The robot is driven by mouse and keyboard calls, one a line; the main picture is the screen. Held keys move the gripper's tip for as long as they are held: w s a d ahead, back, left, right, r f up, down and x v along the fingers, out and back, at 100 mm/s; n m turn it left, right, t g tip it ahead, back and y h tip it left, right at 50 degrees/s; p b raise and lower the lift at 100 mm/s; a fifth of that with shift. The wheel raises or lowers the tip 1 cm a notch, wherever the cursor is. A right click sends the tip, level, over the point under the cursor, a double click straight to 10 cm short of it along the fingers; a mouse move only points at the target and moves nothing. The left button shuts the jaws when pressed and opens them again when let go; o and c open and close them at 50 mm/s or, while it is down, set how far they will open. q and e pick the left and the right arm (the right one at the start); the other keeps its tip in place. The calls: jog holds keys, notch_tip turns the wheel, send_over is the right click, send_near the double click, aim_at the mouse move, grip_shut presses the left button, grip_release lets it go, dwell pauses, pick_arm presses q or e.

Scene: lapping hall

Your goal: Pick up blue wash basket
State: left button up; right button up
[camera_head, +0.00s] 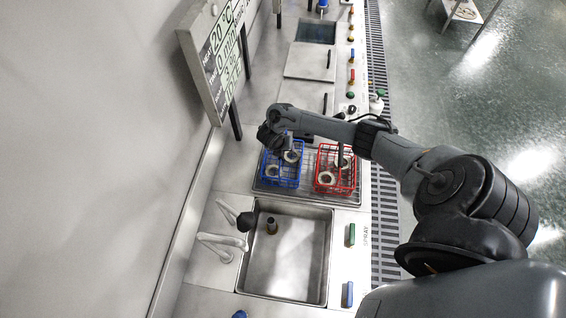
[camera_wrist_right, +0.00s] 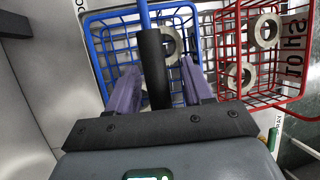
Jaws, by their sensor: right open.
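The blue wash basket (camera_head: 282,168) stands on a drain grid at the left, with ring-shaped parts inside. My right gripper (camera_head: 278,138) is above its far-left side in the head view, and the wrist there hides part of the basket. In the right wrist view, the blue basket (camera_wrist_right: 112,48) lies beyond the gripper (camera_wrist_right: 160,82). Its upright blue handle with a black grip (camera_wrist_right: 154,68) appears between the two open purple fingers, with gaps at both sides. I cannot tell whether either finger touches it. My left gripper is not in view.
A red basket (camera_head: 334,171) with rings stands close to the right of the blue one; it also shows in the right wrist view (camera_wrist_right: 273,90). A sink (camera_head: 290,262) with taps lies nearer. A sign board (camera_head: 215,62) rises at the upper left.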

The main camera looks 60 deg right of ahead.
jog(key=shift+f, duration=0.25)
dwell(0.4)
grip_shut()
dwell(0.4)
